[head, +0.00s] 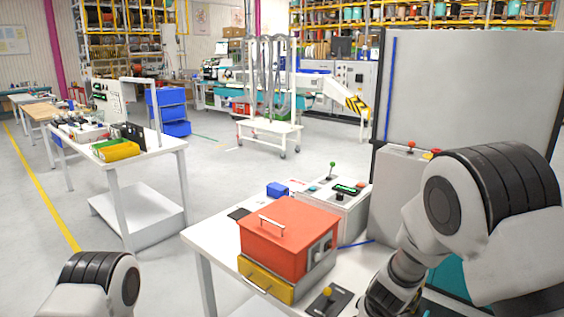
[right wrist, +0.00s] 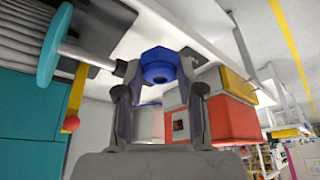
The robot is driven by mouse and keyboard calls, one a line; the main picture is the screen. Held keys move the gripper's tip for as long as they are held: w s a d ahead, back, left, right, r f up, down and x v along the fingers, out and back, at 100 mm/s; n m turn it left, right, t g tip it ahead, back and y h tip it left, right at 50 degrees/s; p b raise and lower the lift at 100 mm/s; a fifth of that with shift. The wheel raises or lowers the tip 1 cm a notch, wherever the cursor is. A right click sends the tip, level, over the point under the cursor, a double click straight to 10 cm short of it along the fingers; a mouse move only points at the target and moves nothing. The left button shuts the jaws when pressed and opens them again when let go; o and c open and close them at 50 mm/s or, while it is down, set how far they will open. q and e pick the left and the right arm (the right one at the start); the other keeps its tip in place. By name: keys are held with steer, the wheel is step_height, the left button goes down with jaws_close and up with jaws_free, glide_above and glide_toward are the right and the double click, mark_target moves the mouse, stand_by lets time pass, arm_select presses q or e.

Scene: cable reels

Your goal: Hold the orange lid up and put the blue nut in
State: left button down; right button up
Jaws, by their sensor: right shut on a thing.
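The orange lid (head: 290,228), with a light bar handle on top, sits down over a grey box on the white table in the head view. A yellow drawer front (head: 265,281) is below it. The orange lid also shows in the right wrist view (right wrist: 232,120), beyond the fingers. My right gripper (right wrist: 158,76) is shut on the blue nut (right wrist: 158,62), with a finger on each side of it. The nut is apart from the orange lid. My left gripper is out of view; only part of my left arm shows at the bottom left.
A control box (head: 335,203) with a green lever stands behind the lid. A small blue box (head: 278,189) and a dark pad lie near it. A yellow-knobbed lever (head: 327,293) is in front. A tall grey machine (head: 470,90) blocks the right; floor is clear left.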

steer(key=s+r, duration=0.7)
steer(key=w+a+r+n+g+y+p, duration=0.1)
steer(key=w+a+r+n+y+p, duration=0.1)
steer(key=w+a+n, duration=0.4)
steer(key=w+a+r+n+g+y+p, duration=0.1)
steer(key=w+a+r+n+y, duration=0.1)
steer(key=w+a+r+n, duration=0.2)
steer(key=w+a+n, duration=0.3)
steer(key=w+a, duration=0.3)
steer(key=shift+w+a+g+p, duration=0.25)
steer(key=shift+a+g+p, duration=0.05)
steer(key=shift+a+p, duration=0.1)
stand_by(0.6)
